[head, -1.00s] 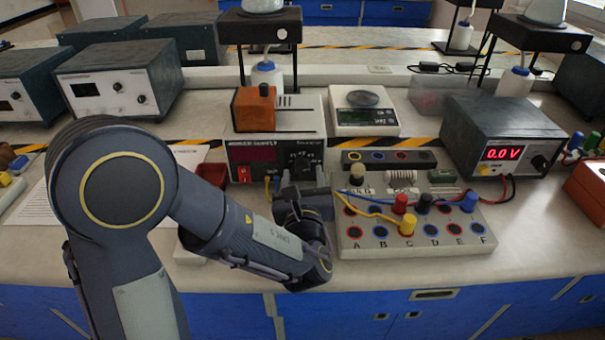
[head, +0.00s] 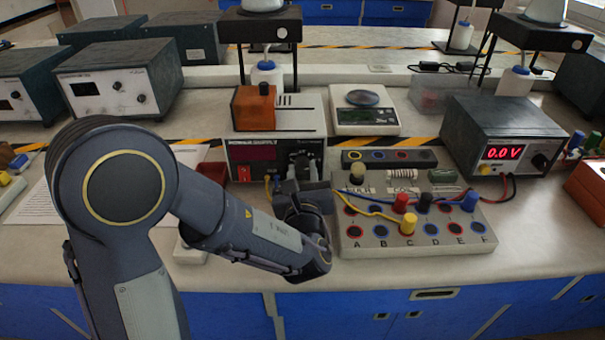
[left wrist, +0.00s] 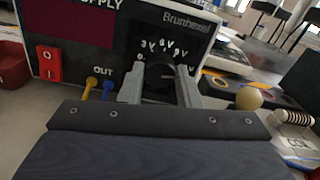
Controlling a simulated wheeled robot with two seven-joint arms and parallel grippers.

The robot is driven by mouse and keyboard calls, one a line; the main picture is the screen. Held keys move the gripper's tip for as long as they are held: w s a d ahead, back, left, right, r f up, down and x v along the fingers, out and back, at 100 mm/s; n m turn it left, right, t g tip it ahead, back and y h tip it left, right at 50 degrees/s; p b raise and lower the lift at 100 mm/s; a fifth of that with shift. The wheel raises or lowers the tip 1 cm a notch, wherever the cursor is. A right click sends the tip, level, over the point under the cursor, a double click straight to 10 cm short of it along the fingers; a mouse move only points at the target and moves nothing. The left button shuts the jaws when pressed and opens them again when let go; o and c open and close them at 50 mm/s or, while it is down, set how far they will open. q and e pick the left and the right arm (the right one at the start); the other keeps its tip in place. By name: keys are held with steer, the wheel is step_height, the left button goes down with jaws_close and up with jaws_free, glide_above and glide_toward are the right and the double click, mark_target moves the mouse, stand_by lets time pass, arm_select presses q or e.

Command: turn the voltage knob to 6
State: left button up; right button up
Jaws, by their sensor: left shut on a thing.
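The power supply (head: 240,152) stands at the middle of the bench, with a dark display and a red switch on its front. Its voltage knob (left wrist: 160,75) is a dark round knob under an arc of white volt marks in the left wrist view. My left gripper (left wrist: 160,88) faces the front panel and is shut on the knob, one grey finger at each side. In the head view my left gripper (head: 299,168) covers the knob. Which mark the knob points to cannot be read clearly. My right gripper is not in view.
A terminal board (head: 380,256) with coloured plugs and wires lies just right of my left wrist. A meter (head: 505,135) reading 0.0 V stands at the right. A scale (head: 365,117) stands behind. Blue and yellow leads (left wrist: 96,90) leave the supply's output.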

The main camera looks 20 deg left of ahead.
arm_select(q)
steer(key=shift+f+n+b, duration=0.2)
steer(key=shift+n+b, duration=0.2)
steer(key=shift+b, duration=0.25)
steer(key=n+b, duration=1.3)
steer(key=b, duration=0.8)
steer(key=shift+a+f, duration=0.1)
steer(key=shift+f, duration=0.05)
steer(key=shift+r+n+b, duration=0.2)
steer(key=shift+n+b, duration=0.7)
steer(key=shift+b, duration=0.25)
steer(key=o, duration=1)
steer(key=shift+r, duration=0.1)
steer(key=shift+c, duration=0.2)
